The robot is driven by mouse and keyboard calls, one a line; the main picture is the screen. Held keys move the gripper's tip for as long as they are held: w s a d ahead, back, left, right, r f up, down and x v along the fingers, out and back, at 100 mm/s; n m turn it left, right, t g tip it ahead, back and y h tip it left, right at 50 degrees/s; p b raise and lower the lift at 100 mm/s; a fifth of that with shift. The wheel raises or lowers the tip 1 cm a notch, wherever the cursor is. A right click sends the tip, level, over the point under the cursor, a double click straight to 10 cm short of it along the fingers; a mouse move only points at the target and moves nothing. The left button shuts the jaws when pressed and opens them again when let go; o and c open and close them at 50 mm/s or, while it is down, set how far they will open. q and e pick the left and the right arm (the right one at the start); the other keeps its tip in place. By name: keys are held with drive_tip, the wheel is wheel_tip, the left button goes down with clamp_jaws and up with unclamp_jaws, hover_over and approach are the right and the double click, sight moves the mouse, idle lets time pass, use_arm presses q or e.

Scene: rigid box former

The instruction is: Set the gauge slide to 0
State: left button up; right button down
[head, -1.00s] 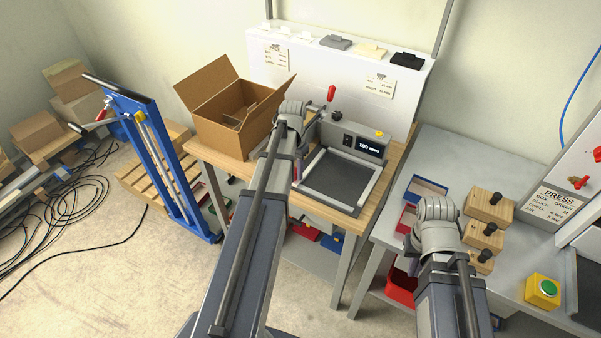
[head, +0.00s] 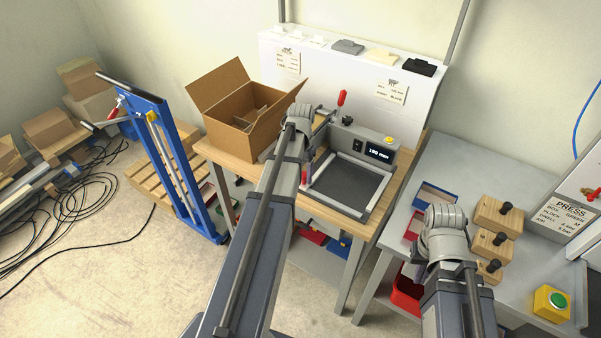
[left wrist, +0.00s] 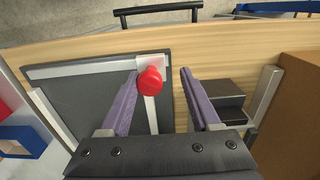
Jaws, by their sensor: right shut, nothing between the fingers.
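The gauge (head: 378,194) is a dark plate in a light frame on the wooden bench, with a display (head: 380,153) that seems to read 150 mm; its middle digit is unclear. A red knob (left wrist: 151,80) sits on a light bar at the plate's edge, apparently the gauge slide. In the head view the knob (head: 304,177) is partly hidden by my left arm. My left gripper (left wrist: 159,74) is open, its purple fingers on either side of the knob, which lies nearer the left finger; contact is not clear. My right gripper (head: 408,271) is shut and empty beside the grey table, mostly hidden by its wrist.
An open cardboard box (head: 236,108) stands left of the gauge. A red-handled clamp (head: 342,97) rises behind it. Wooden blocks with black knobs (head: 492,243) and a green button (head: 552,302) are on the grey table at right. A blue stand (head: 180,165) is at left.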

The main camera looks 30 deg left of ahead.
use_arm(q)
drive_tip(key=shift+r, duration=0.1)
wheel_tip(320, 180, up, 8)
drive_tip(key=p, duration=0.8)
drive_tip(key=shift+f, duration=0.2)
drive_tip(key=shift+s+d, duration=0.1)
drive_tip(key=shift+d, duration=0.25)
drive_tip(key=s+d+m, duration=0.1)
drive_tip(key=s+d, duration=0.4)
drive_tip(key=d, duration=0.5)
drive_tip(key=s+d+m+b, duration=0.1)
drive_tip(key=s+d, duration=0.3)
drive_tip(key=d, duration=0.6)
drive_tip(key=s+d+f+m+y, duration=0.1)
drive_tip(key=s+d, duration=0.4)
drive_tip(key=d, duration=0.5)
drive_tip(key=shift+s, duration=0.35)
drive_tip(key=shift+f, duration=0.1)
